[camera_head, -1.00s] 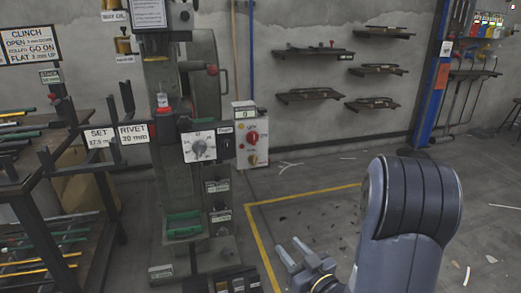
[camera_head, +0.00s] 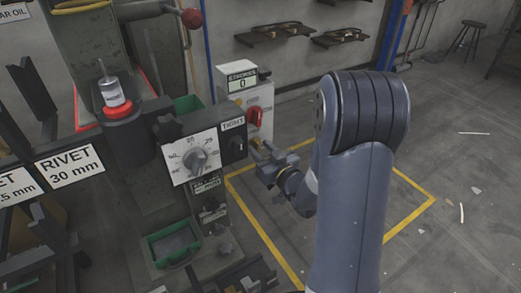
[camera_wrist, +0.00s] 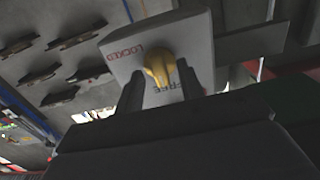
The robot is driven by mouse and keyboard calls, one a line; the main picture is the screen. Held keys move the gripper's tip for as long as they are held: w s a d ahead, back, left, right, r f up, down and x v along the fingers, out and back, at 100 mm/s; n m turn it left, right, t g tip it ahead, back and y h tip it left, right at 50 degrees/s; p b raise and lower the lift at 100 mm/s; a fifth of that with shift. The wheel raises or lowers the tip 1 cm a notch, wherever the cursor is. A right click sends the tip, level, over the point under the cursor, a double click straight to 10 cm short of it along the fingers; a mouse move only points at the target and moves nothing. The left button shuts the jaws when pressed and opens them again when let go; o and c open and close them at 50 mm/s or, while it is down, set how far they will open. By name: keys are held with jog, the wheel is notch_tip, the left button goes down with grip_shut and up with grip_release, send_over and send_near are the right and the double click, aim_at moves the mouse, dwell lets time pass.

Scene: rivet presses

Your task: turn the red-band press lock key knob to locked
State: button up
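The lock key knob (camera_wrist: 158,66) is yellow and sits on a pale panel (camera_wrist: 120,48) in the wrist view. The word LOCKED is at its left and FREE at its lower right; I cannot tell exactly which word it points at. My gripper (camera_wrist: 159,80) is open, its two dark fingers on either side of the knob with gaps showing. In the head view my gripper (camera_head: 262,152) is at the lower part of the control box (camera_head: 262,98), hiding most of the knob. The press (camera_head: 85,50) carries a red band (camera_head: 122,111).
A red knob (camera_head: 255,117) and a counter (camera_head: 242,80) reading 0 are on the box above my gripper. A grey dial (camera_head: 195,160) is to the left, with a green tray (camera_head: 172,244) below.

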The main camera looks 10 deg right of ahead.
jog(key=shift+w+a, duration=0.15)
jog(key=shift+w, duration=0.2)
jog(key=shift+c, duration=0.3)
grip_shut()
